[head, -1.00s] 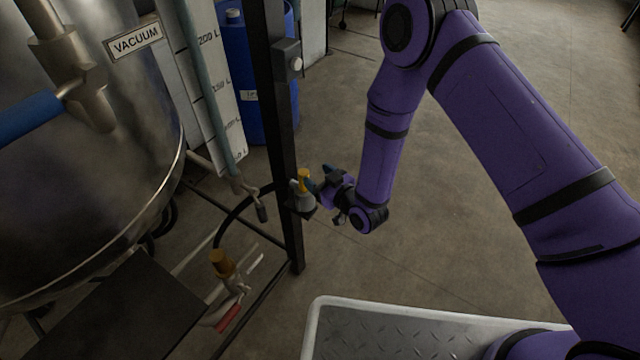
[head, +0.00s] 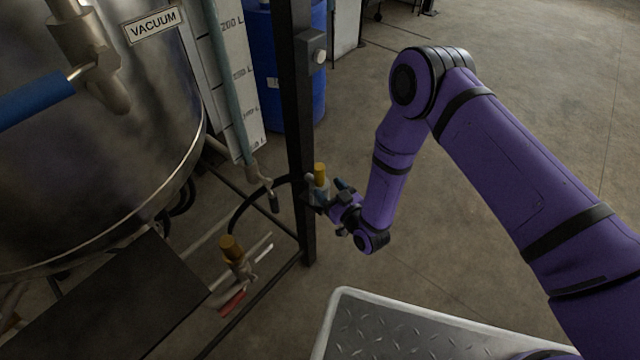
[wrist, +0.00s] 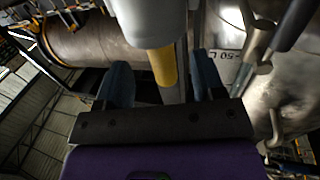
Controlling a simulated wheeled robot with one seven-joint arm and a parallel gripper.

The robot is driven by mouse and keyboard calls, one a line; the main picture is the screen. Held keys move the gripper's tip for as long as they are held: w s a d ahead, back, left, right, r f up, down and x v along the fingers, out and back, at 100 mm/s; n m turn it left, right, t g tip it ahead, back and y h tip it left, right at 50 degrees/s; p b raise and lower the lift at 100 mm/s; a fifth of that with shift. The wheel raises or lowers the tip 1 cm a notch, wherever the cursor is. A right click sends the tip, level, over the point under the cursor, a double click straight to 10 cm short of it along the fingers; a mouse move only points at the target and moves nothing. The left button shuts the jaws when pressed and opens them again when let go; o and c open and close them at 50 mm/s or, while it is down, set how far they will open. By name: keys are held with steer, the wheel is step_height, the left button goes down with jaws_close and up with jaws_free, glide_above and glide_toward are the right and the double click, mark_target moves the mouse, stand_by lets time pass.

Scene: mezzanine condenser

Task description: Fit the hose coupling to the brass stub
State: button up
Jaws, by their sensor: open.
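The hose coupling (head: 318,188), a grey body with a yellow top, stands upright at the black post. In the wrist view the grey body (wrist: 148,22) and yellow part (wrist: 163,66) show at the finger opening. My gripper (head: 335,190) is at the coupling, its dark blue fingers apart; in the wrist view my gripper (wrist: 163,85) has a finger on either side of the yellow part. Contact cannot be told. The brass stub (head: 231,246) points up from a valve with a red handle, lower left of the post. Nothing visible covers its top.
The black post (head: 302,130) stands close beside my gripper. A black hose (head: 240,207) arcs between post and stub. A steel tank (head: 100,170) and dark plate (head: 110,295) lie left. A blue drum (head: 290,70) stands behind. The floor (head: 480,190) right is open.

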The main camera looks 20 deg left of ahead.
mark_target(323, 182)
steer(key=x, duration=0.5)
steer(key=shift+r, duration=0.1)
jaws_close()
